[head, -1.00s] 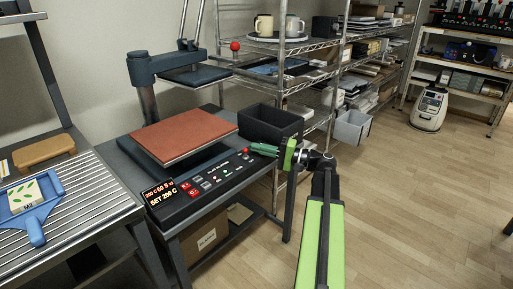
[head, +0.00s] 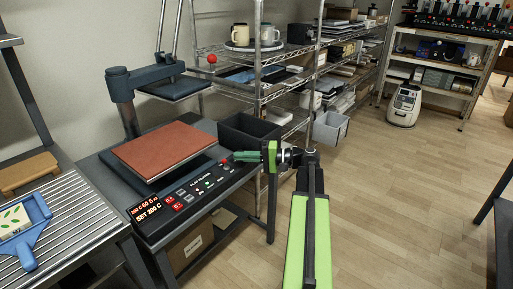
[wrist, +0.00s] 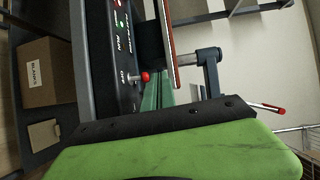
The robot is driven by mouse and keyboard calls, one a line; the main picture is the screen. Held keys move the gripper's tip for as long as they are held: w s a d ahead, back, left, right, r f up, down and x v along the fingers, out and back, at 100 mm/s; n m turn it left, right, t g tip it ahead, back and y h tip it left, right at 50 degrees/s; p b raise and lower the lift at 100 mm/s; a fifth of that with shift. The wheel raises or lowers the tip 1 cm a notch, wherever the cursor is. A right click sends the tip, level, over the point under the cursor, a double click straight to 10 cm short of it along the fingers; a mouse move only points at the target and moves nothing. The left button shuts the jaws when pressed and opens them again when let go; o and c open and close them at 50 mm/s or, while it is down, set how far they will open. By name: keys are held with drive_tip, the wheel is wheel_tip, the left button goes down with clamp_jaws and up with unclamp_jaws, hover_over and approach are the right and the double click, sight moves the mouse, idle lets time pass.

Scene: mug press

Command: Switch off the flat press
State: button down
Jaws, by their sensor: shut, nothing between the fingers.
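The flat press (head: 165,148) stands open on a dark table, its upper plate swung up and back. Its black control panel (head: 190,194) has a lit display reading SET 200 C, red and white buttons, and small lights. A small switch with a red knob (head: 224,162) is at the panel's right end; it also shows in the wrist view (wrist: 145,76), near lettering that seems to read OFF. My gripper (head: 238,156) is shut and empty, its green fingertips just right of the red knob. In the wrist view its fingers (wrist: 150,97) appear close to the knob; I cannot tell whether they touch.
A dark bin (head: 248,135) sits behind my gripper at the table's right side. Wire shelves (head: 262,80) with mugs and boxes stand behind. The floor (head: 385,200) at right is clear.

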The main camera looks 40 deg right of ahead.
drive_tip(key=w+a+r+n+g+h+p, duration=0.15)
drive_tip(key=a+r+g+p, duration=0.4)
drive_tip(key=a+p, duration=0.6)
drive_tip(key=a+r+n+g+h+p, duration=0.1)
drive_tip(key=a+r+n+g+p, duration=0.4)
drive_tip(key=a+p, duration=0.65)
drive_tip(key=s+a+r+n+g+h+p, duration=0.1)
drive_tip(key=s+a+r+h+p, duration=0.2)
drive_tip(key=r+p, duration=0.4)
drive_tip(key=s+a+r+n+g+h+p, duration=0.1)
drive_tip(key=a+r+h+p, duration=0.4)
drive_tip(key=p, duration=0.9)
wheel_tip(320, 180, up, 3)
drive_tip(key=shift+s+a+f+n+h, duration=0.1)
drive_tip(key=shift+s+a+n+h, duration=0.3)
drive_tip(key=shift+s+a, duration=0.65)
drive_tip(key=shift+g, duration=0.25)
